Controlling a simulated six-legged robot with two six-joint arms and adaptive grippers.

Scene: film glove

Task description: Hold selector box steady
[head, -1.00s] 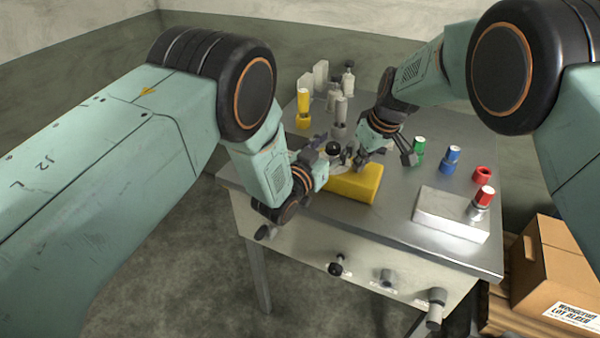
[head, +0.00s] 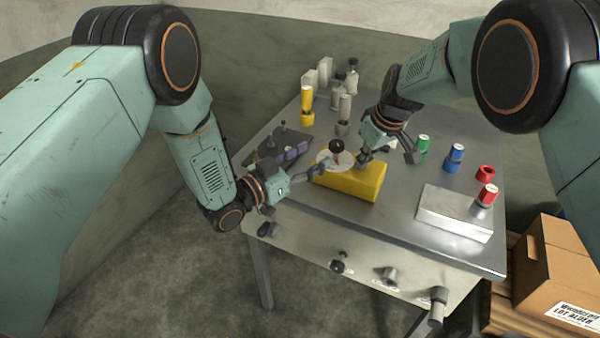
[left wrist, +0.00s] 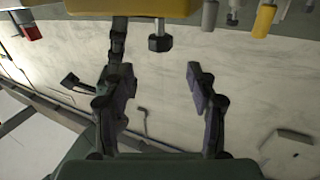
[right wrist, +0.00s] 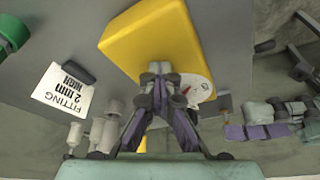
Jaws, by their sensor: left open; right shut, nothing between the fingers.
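The selector box is a yellow block (head: 350,182) near the table's front edge, with a pale round dial (head: 330,160) and a black ball knob (head: 337,146) at its left end. My right gripper (head: 365,160) is shut and empty, its tips at the box's back edge; the right wrist view shows them in front of the yellow box (right wrist: 150,38), partly hiding the dial (right wrist: 198,90). I cannot tell whether they touch it. My left gripper (head: 308,161) is open at the box's left, its empty fingers (left wrist: 163,88) spread in the left wrist view.
A grey block (head: 450,212), a red-capped peg (head: 488,195), a red ring (head: 485,173), and blue (head: 455,155) and green (head: 423,145) pieces stand at the right. A yellow cylinder (head: 307,105) stands behind. A cardboard box (head: 555,265) is beside the table.

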